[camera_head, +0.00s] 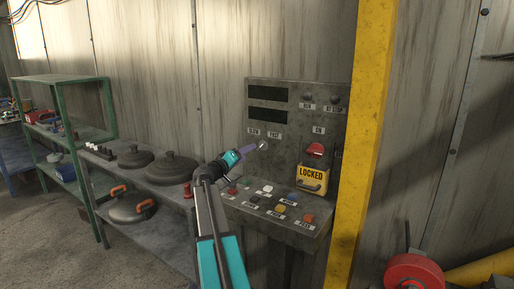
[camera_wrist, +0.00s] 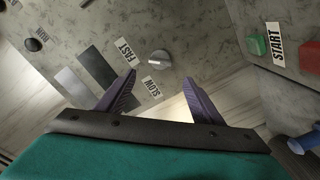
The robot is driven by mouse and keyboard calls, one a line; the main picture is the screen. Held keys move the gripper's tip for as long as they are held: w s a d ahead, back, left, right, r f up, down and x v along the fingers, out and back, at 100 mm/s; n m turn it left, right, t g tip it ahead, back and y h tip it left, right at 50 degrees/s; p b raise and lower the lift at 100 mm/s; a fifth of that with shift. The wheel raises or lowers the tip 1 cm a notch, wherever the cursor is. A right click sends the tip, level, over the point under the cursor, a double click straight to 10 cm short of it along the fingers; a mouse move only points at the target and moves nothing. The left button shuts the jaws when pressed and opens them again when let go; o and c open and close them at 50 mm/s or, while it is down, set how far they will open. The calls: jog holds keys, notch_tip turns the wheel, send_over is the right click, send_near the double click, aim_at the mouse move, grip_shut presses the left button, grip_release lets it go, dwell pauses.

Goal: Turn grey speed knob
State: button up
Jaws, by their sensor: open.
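The grey speed knob (camera_wrist: 160,58) is a small round knob with a raised grip, on the grey control panel between the FAST and SLOW labels. My gripper (camera_wrist: 159,79) is open, with its two purple fingers pointing at the panel. In the wrist view the knob shows just beyond the fingertips, roughly midway between them. It appears apart from both fingers. In the head view the knob (camera_head: 263,145) is a light spot at the end of my gripper (camera_head: 258,147), partly hidden by the fingers.
Below the panel face is a sloped desk with several coloured buttons (camera_head: 308,218). A yellow LOCKED padlock (camera_head: 312,178) hangs under a red switch (camera_head: 315,149). A yellow post (camera_head: 365,130) stands at right. A bench with dark lids (camera_head: 172,167) is at left.

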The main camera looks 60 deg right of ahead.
aim_at(262, 146)
jog(key=d+p, duration=0.2)
jog(key=d, duration=0.7)
jog(key=shift+d, duration=0.3)
jog(key=shift+s, duration=0.1)
jog(key=c, duration=1.1)
jog(key=shift+o, duration=0.3)
